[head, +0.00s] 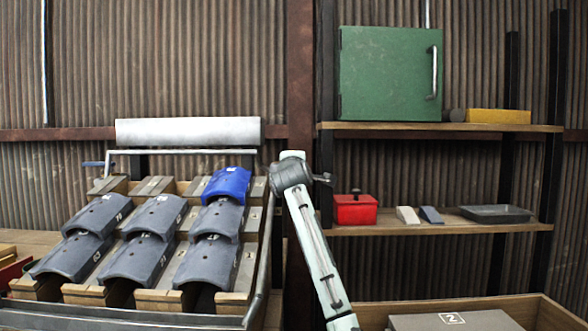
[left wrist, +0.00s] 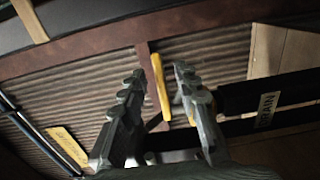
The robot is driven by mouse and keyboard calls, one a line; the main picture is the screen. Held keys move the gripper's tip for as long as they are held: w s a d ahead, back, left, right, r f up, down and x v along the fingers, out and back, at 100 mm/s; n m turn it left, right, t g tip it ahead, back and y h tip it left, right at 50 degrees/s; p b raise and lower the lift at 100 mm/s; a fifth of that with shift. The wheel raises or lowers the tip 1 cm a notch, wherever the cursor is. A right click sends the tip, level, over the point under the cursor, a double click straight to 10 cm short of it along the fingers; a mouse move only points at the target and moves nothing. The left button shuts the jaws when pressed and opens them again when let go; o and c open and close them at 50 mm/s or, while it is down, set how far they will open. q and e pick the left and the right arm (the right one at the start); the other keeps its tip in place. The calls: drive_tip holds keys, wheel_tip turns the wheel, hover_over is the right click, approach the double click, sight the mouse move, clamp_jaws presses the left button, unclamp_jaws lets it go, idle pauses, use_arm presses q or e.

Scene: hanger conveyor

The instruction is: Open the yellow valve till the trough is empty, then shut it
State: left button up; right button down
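In the left wrist view, a narrow yellow bar (left wrist: 160,88), which looks like the yellow valve's handle, shows between the two fingers of my left gripper (left wrist: 159,75). The fingers are apart, with a gap on both sides of the bar. How far beyond the fingertips the bar lies, I cannot tell. The valve body is not clearly visible. In the head view, a grey metal gutter (head: 120,318), possibly the trough, runs along the front of the tile rack. Its contents are not visible. Neither gripper shows in the head view.
Grey curved tiles (head: 136,258) and a blue one (head: 227,185) lie on the rack. Shelves at right hold a green cabinet (head: 388,75), a red box (head: 355,210) and a dark tray (head: 496,214). A wooden crate (head: 548,312) stands lower right. A dark labelled bar (left wrist: 290,92) lies right of the left gripper.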

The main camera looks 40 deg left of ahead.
use_arm(q)
drive_tip(key=v, duration=1)
drive_tip(key=shift+s+d, duration=0.2)
